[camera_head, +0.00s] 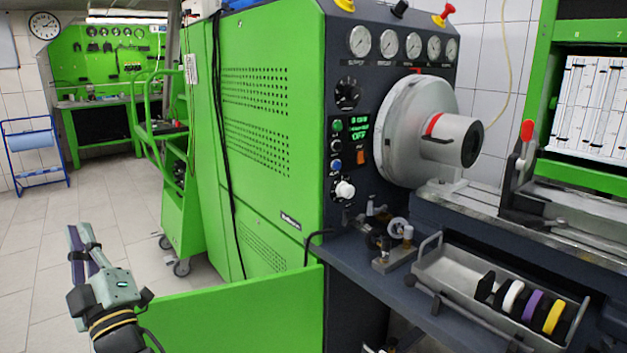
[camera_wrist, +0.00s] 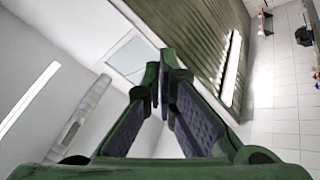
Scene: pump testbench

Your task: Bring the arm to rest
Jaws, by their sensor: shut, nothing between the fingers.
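My gripper (camera_head: 76,232) is at the lower left of the head view, beside the green side of the pump testbench (camera_head: 262,130) and apart from it. Its fingers point up and are shut with nothing between them. In the wrist view the two fingers of my gripper (camera_wrist: 166,62) come together at their tips, with the ceiling and a white tiled wall behind them. The wrist view shows no object near the fingers.
A low green panel (camera_head: 240,318) stands right of my gripper. A green wheeled cart (camera_head: 182,205) is behind it. A grey tray (camera_head: 455,272) with several coloured rings lies on the bench at right. The tiled floor (camera_head: 30,250) at left is clear.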

